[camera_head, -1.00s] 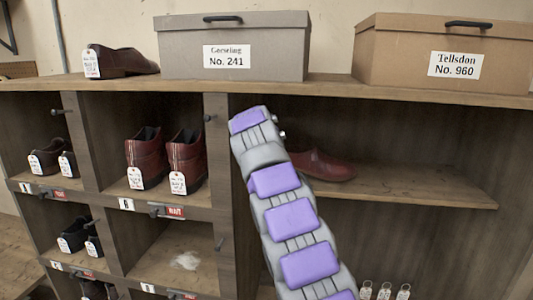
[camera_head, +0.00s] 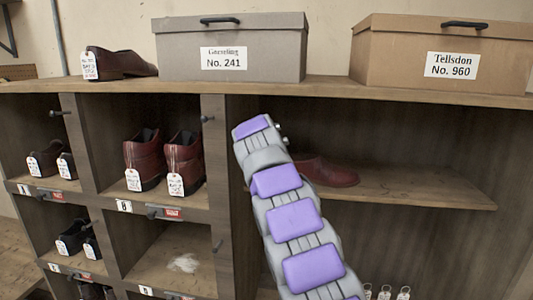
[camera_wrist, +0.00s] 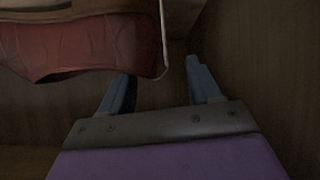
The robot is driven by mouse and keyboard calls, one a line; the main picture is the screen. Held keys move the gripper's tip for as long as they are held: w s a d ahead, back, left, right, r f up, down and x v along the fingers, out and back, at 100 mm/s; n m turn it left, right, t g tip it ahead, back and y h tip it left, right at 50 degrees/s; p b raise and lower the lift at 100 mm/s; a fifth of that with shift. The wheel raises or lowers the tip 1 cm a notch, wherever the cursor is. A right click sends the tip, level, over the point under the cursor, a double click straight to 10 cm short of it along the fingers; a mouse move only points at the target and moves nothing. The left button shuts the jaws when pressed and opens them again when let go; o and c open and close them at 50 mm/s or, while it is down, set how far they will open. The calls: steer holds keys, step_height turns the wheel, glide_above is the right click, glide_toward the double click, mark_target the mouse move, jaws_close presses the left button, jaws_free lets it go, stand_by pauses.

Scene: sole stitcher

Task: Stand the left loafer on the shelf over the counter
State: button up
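A red-brown loafer (camera_head: 328,173) rests on the shelf (camera_head: 430,190) in the wide open bay, toe pointing right. Its heel end is hidden behind my arm. I cannot tell whether it is the left one. In the wrist view, a red-brown shoe (camera_wrist: 85,48) fills the upper left, with a thin pale string hanging by its right end. My gripper (camera_wrist: 158,72) has its two fingers spread apart, with no shoe between them. It is beside and below the shoe in that picture. In the head view, my arm hides the gripper.
Left cubbies hold tagged shoes, including a red-brown pair (camera_head: 162,160). A dark brown shoe (camera_head: 125,65), a grey box (camera_head: 270,65) and a tan box (camera_head: 400,50) stand on top. A divider (camera_head: 218,180) borders the bay. The shelf's right part is clear.

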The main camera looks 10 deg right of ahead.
steer(key=shift+d, duration=0.95)
steer(key=shift+s+d+r, duration=0.1)
steer(key=shift+d, duration=0.1)
steer(key=shift+s+r, duration=0.1)
steer(key=shift+s, duration=0.05)
steer(key=shift+a+v, duration=0.85)
steer(key=shift+v, duration=5.05)
steer(key=s+d+f+g, duration=0.3)
steer(key=s+d+f, duration=0.3)
steer(key=s, duration=0.4)
steer(key=s+d+f+g, duration=0.3)
steer(key=s+d+f, duration=0.1)
steer(key=s+f, duration=0.5)
steer(key=s+a+f+n+g+y, duration=0.1)
steer(key=s+f, duration=0.4)
steer(key=s, duration=0.6)
steer(key=s+a+f+g+y, duration=0.1)
steer(key=s+f, duration=0.5)
steer(key=s, duration=0.6)
steer(key=s+a+f+n+g+y, duration=0.1)
steer(key=s+f+g, duration=0.3)
steer(key=s, duration=0.7)
step_height(320, 180, down, 2)
steer(key=shift+s+a+f+n+g+y+b, duration=0.2)
steer(key=shift+a+f+n+g+y+b, duration=0.15)
steer(key=shift+a, duration=0.45)
